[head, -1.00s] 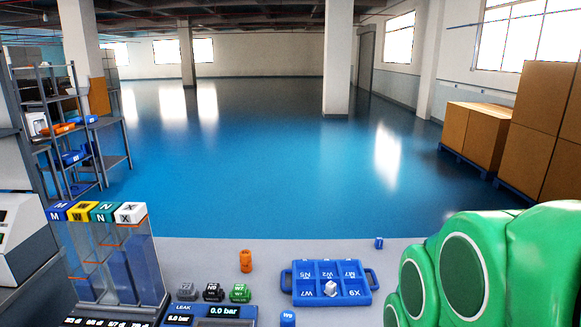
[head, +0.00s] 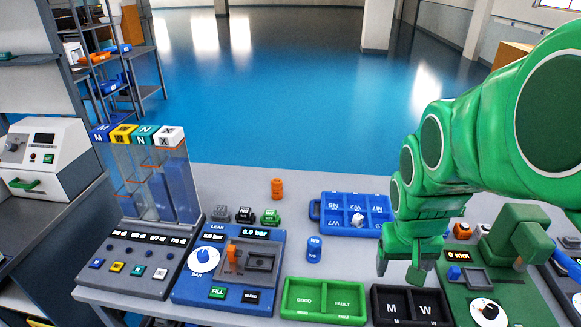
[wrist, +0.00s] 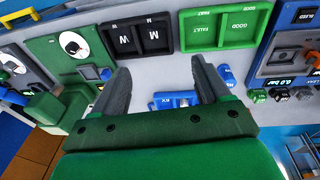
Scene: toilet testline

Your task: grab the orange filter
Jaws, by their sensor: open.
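An upright orange cylinder (head: 277,188) stands on the grey table near its far edge in the head view, left of the blue compartment tray (head: 316,218). Another small orange piece (head: 233,258) sits in the blue leak tester. A third orange part (head: 462,231) is by the green station at right. I cannot tell from looks alone which one is the filter. My gripper (head: 400,270) is open and empty, above the table in front of the tray, to the right of the upright cylinder and apart from it. The wrist view shows its spread fingers (wrist: 162,85) with nothing between them.
A blue cylinder (head: 314,249) stands between the tray and the green GOOD/FAULT bin (head: 324,299). A black M/W bin (head: 411,305) lies below my gripper. Small valve blocks (head: 244,214) stand left of the orange cylinder. A clear dispenser (head: 155,180) rises at left.

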